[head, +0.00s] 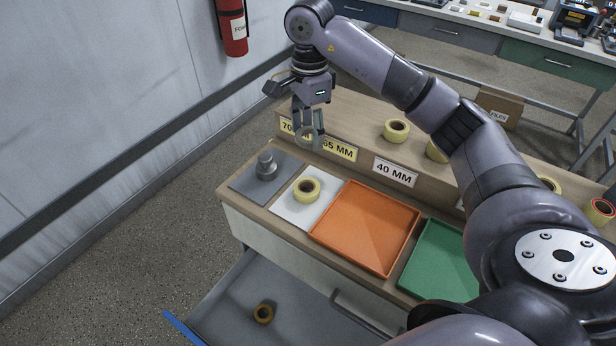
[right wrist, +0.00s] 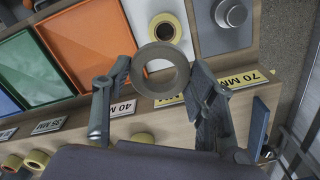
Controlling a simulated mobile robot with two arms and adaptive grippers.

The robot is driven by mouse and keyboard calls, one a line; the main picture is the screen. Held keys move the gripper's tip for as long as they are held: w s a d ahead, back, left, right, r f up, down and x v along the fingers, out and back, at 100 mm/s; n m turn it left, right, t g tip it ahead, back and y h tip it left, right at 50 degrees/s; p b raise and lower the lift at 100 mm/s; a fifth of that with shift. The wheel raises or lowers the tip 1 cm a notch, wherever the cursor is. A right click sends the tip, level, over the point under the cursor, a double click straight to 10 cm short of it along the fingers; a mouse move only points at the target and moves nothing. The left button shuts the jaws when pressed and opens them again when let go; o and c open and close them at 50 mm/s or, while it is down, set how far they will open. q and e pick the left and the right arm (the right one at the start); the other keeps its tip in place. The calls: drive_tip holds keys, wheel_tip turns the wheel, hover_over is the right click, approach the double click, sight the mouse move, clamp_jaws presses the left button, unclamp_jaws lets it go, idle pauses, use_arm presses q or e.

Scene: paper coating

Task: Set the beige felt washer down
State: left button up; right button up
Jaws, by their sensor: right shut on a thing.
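The beige felt washer is a thick, dull grey-beige ring (right wrist: 137,72). My right gripper (head: 309,139) is shut on it; in the right wrist view, the fingers (right wrist: 155,82) grip it from both sides. In the head view the washer hangs in the air near the 70 MM and 55 MM labels. A grey mat (head: 247,187) with a metal cylinder (head: 266,172) on it lies at the left end of the worktop. A white mat (head: 287,211) beside it carries a yellow-rimmed roll (head: 299,194). My left gripper is not in view.
An orange tray (head: 345,246) and a green tray (head: 437,259) stand right of the white mat. Several rolls (head: 396,136) stand on the raised shelf behind the labels (head: 395,171). An open drawer (head: 220,320) below holds one brown-yellow roll (head: 258,313).

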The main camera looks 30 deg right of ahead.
drive_tip(key=p, duration=0.3)
approach(309, 181)
drive_tip(key=f, duration=0.2)
drive_tip(key=s+a+f, duration=0.1)
drive_tip(key=f, duration=0.1)
drive_tip(key=s+f, duration=0.1)
drive_tip(key=shift+s+a+f, duration=0.1)
drive_tip(key=shift+a+f, duration=0.1)
drive_tip(key=shift+f, duration=0.2)
drive_tip(key=shift+f, duration=0.1)
drive_tip(key=shift+f+b, duration=0.5)
drive_tip(key=shift+b, duration=0.25)
drive_tip(key=o, duration=0.8)
drive_tip(key=shift+r, duration=0.1)
